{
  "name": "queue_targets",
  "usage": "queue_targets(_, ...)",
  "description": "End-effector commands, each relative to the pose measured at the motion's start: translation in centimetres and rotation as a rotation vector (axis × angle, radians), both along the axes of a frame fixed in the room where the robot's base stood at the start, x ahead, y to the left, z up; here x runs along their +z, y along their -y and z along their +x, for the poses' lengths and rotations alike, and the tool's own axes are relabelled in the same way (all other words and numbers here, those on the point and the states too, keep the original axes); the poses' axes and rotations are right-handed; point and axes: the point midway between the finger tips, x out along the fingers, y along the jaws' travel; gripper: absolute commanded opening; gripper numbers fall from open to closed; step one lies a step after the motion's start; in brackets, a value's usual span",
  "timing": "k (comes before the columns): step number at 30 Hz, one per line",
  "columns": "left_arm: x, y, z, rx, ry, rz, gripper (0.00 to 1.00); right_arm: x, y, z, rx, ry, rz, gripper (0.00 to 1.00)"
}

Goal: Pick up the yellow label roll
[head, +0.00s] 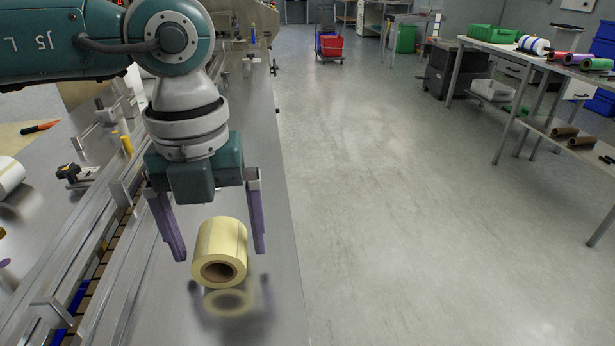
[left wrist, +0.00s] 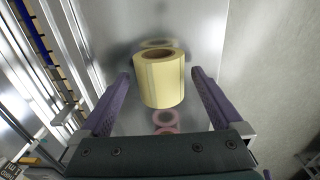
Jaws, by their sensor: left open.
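The yellow label roll (head: 222,243) lies on its side on the shiny metal surface (head: 270,305), its brown core facing the head camera. My left gripper (head: 219,254) is open above it, with one purple finger to each side of the roll in the picture. In the left wrist view the roll (left wrist: 163,82) shows between and ahead of the open fingers (left wrist: 163,80), with a gap on both sides. I cannot tell whether the fingertips reach down to the roll's height. My right gripper is not in view.
Metal guide rails (head: 108,235) run along the left of the surface. A white roll (head: 9,176) and an orange-handled tool (head: 40,127) lie farther left. The floor (head: 400,190) to the right is clear, up to a bench (head: 560,70) with coloured rolls.

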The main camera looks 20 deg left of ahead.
Motion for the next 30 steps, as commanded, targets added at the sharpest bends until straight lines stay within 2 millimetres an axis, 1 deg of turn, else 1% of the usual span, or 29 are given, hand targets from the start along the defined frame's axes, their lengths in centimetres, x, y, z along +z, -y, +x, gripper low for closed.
queue_targets(1, -0.53, -0.02, -0.04, 0.000, -0.002, 0.001, 1.00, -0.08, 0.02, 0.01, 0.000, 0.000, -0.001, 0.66)
queue_targets(3, -0.77, 0.00, 0.01, -0.001, 0.001, 0.001, 1.00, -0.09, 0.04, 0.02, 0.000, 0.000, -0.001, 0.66)
queue_targets(9, -0.77, 0.01, 0.02, -0.001, 0.001, 0.000, 0.99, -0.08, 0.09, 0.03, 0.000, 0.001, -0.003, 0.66)
queue_targets(30, -0.72, 0.01, 0.02, 0.000, 0.001, 0.000, 0.20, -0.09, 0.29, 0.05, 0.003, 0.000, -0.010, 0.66)
